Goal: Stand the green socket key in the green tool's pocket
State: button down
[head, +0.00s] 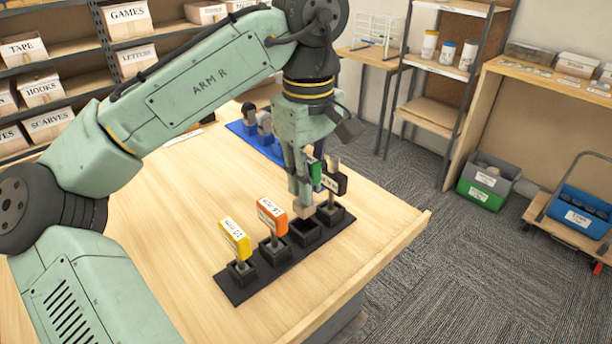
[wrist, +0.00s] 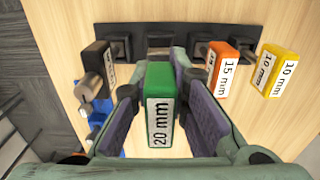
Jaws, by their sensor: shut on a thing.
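The green socket key (wrist: 159,112), labelled 20 mm, is held between the two purple pads of my gripper (wrist: 162,125) in the wrist view. In the head view, my gripper (head: 306,188) holds the green key (head: 316,174) above the black rack (head: 246,288); its fingers partly hide the key. The empty pocket (head: 304,232) lies between the orange key's pocket and the black key's pocket. The empty pocket also shows beyond the green key in the wrist view (wrist: 160,41).
A yellow 10 mm key (head: 235,239) and an orange 15 mm key (head: 271,215) stand in rack pockets to the left. A black key (head: 334,181) stands to the right, close to my gripper. A blue rack (head: 240,128) with tools is farther back. Bare tabletop surrounds the racks.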

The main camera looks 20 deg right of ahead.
aim_at(309, 159)
jog(key=shift+f+b, duration=1.25)
jog(key=shift+f, duration=1.65)
jog(key=c, duration=1.5)
grip_release()
notch_tip(309, 159, up, 12)
jog(key=shift+f, duration=0.1)
